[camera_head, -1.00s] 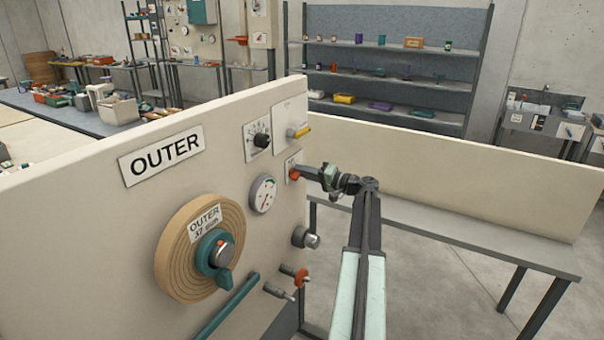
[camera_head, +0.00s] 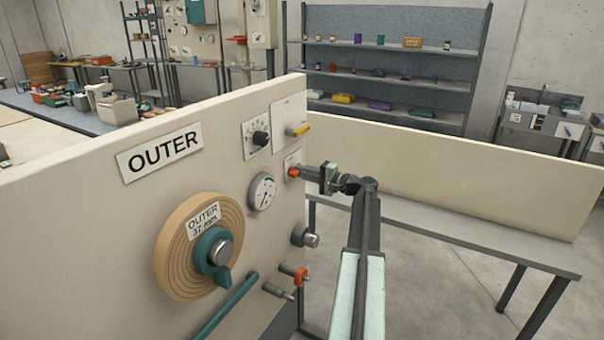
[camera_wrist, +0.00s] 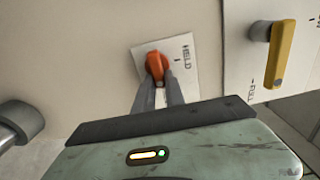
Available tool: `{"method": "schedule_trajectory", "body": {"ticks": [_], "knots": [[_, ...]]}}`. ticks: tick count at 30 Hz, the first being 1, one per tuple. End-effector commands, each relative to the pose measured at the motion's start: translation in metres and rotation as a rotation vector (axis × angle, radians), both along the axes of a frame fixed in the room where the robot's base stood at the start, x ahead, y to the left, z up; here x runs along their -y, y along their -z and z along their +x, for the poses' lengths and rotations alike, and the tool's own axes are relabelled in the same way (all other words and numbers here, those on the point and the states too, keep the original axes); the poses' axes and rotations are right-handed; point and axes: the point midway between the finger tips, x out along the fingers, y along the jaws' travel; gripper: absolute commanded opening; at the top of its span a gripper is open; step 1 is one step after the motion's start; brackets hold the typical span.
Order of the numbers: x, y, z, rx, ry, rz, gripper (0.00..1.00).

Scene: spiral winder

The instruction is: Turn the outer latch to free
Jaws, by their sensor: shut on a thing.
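The outer latch is a small orange knob (camera_head: 293,172) on a white plate near the right edge of the cream OUTER panel (camera_head: 110,235). In the wrist view the orange knob (camera_wrist: 155,64) stands on its plate (camera_wrist: 184,60), which bears the word HELD and a short mark. My gripper (camera_wrist: 159,88) is shut on the knob, one grey finger on each side. In the head view my gripper (camera_head: 302,173) reaches the knob from the right. The fingers hide the lower part of the plate.
A yellow lever (camera_head: 299,130) and a black dial (camera_head: 260,138) sit above the latch. A gauge (camera_head: 262,191) is at its left, a metal knob (camera_head: 308,239) below. A wooden spool (camera_head: 173,255) with a teal clamp (camera_head: 213,252) is lower left. Right of my arm is a bench (camera_head: 470,230).

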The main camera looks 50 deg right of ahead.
Motion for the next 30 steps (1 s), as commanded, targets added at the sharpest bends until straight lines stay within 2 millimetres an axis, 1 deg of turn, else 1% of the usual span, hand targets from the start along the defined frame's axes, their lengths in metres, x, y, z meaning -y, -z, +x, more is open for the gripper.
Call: {"method": "schedule_trajectory", "body": {"ticks": [1, 7, 8, 9, 10, 20, 23, 30], "knots": [[0.0, 0.002, -0.002, -0.007, -0.002, -0.003, 0.0], [-0.001, 0.002, -0.002, -0.007, -0.002, -0.003, 0.0], [-0.001, 0.002, -0.002, -0.007, -0.002, -0.003, 0.17], [-0.001, 0.002, -0.002, -0.007, -0.002, -0.003, 0.28], [0.0, 0.002, -0.002, -0.006, -0.002, -0.002, 0.36], [0.0, 0.001, -0.002, -0.003, -0.001, -0.002, 0.36], [0.003, 0.001, -0.015, -0.003, 0.001, -0.002, 0.36], [0.014, 0.001, -0.061, -0.004, 0.001, -0.002, 0.36]]}}
